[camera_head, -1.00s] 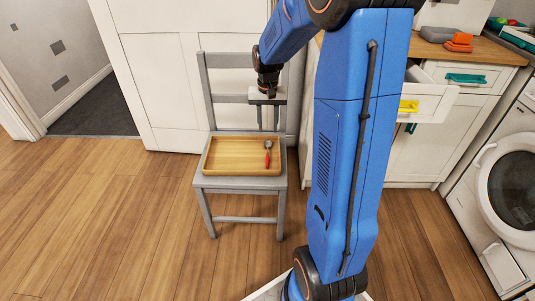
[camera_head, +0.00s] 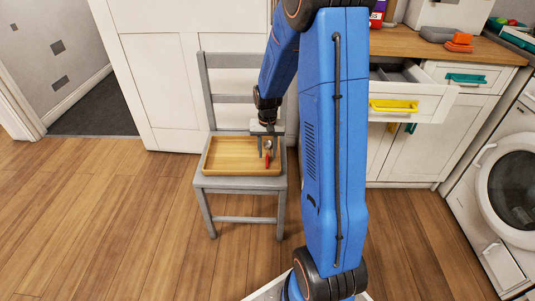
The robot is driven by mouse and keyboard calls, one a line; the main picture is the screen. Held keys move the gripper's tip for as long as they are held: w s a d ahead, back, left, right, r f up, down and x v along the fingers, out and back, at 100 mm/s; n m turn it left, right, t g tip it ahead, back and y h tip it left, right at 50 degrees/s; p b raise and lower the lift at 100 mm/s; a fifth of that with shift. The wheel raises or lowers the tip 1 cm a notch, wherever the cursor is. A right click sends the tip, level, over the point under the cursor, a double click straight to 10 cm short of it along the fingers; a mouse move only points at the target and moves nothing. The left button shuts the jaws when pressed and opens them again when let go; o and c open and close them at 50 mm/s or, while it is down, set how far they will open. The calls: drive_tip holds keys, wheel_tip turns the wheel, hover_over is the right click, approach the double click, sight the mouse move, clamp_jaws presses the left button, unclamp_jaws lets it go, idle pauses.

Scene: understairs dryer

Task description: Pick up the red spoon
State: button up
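The red spoon (camera_head: 267,159) lies in a wooden tray (camera_head: 225,170) on a grey chair (camera_head: 203,196). Its red handle points toward me and its dark bowl end points to the back. My gripper (camera_head: 267,150) points down over the right part of the tray, at the spoon. The two fingers show apart, one on each side of the spoon's upper part. The fingers hide part of the spoon, and I cannot tell how close the fingertips are to the tray floor.
The chair back (camera_head: 203,92) rises behind the tray. To the right, a drawer with a yellow handle (camera_head: 394,106) stands open below a wooden counter (camera_head: 395,43). A washing machine (camera_head: 511,184) stands at the far right. The wooden floor (camera_head: 110,220) at left is clear.

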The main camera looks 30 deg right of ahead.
sight(267, 160)
drive_tip(key=shift+f, duration=1.5)
clamp_jaws()
